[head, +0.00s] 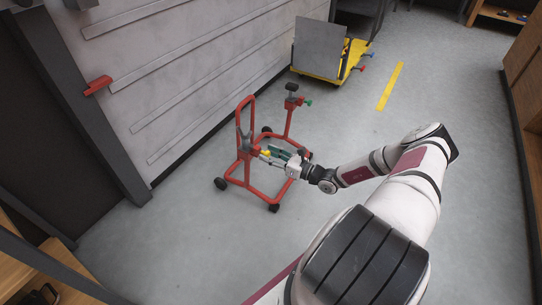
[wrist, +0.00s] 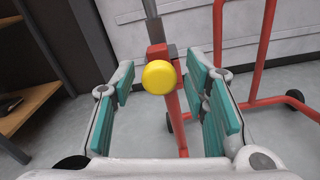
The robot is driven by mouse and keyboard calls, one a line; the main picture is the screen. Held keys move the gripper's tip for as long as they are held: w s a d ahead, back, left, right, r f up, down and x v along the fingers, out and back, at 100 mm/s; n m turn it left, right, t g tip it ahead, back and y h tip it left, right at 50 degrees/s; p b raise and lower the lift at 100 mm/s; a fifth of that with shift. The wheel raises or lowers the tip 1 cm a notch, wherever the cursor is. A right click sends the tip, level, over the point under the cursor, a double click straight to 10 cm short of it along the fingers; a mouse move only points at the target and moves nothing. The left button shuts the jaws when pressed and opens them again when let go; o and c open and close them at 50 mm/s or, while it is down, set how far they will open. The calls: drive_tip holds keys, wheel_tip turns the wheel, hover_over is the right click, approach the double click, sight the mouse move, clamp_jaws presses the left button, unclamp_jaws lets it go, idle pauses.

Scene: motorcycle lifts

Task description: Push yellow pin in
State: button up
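The yellow pin (wrist: 159,77) shows as a round yellow knob on a red upright post in the wrist view. In the head view the pin (head: 265,153) is a small yellow spot on the red wheeled stand (head: 240,174). My gripper (wrist: 161,85) is open, with teal pads apart on the left and right of the knob. The knob appears between the fingers; I cannot tell whether any pad touches it. In the head view my gripper (head: 270,155) reaches the stand from the right. The pin's shaft is hidden behind its knob.
A yellow lift (head: 333,66) with a grey plate stands at the back. A grey wall (head: 180,60) runs behind the stand. Wooden shelving (wrist: 30,112) is at the left in the wrist view. The floor right of the stand is mostly clear.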

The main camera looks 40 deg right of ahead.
drive_tip(key=v, duration=1.2)
idle(0.6)
